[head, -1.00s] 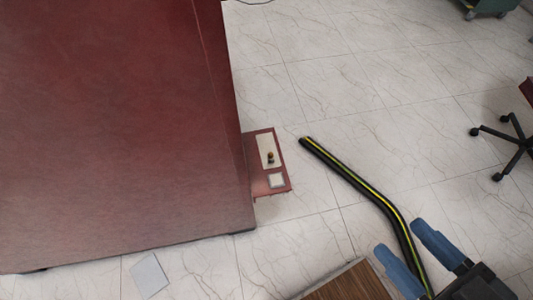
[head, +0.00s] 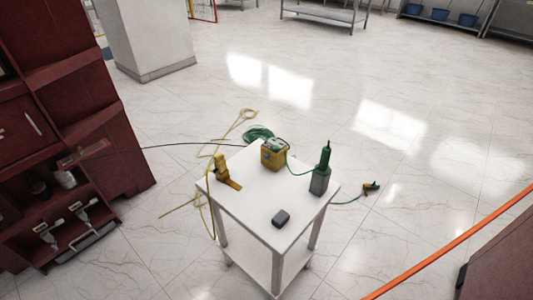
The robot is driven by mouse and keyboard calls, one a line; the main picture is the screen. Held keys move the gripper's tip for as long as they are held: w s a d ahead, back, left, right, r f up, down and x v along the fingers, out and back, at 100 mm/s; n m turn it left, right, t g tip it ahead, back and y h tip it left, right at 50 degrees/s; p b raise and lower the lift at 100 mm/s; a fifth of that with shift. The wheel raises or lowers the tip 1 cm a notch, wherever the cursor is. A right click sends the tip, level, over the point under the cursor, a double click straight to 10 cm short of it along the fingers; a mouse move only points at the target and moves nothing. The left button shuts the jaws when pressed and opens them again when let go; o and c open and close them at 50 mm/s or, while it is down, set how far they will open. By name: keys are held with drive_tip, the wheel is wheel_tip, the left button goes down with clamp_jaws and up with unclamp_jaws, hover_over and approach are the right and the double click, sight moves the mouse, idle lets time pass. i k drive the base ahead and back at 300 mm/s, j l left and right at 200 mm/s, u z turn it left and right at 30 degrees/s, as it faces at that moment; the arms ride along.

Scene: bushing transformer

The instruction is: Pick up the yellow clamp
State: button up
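A yellow clamp-like tool (head: 221,168) stands at the left side of a white table (head: 255,217), beside a flat orange-brown strip (head: 233,184). A yellow cable hangs from near it over the table's left edge. A second small clamp (head: 371,187), yellow and green, lies on the floor to the right of the table at the end of a green cable. At this size I cannot see the jaws of either one. My gripper is not in view now.
On the table are a yellow box (head: 273,155), a grey-green device (head: 320,176) and a dark block (head: 281,218). A dark red cabinet (head: 118,125) stands at left. An orange bar (head: 455,241) crosses the lower right.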

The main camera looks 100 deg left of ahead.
sight(221, 171)
drive_tip(key=u, duration=2.65)
drive_tip(key=i+j, duration=0.15)
drive_tip(key=j, duration=0.2)
drive_tip(key=i+j+z, duration=0.1)
drive_tip(key=j, duration=0.25)
drive_tip(key=i+j, duration=0.1)
drive_tip(key=j, duration=0.25)
drive_tip(key=i+j, duration=0.15)
drive_tip(key=j, duration=0.2)
drive_tip(key=z, duration=0.05)
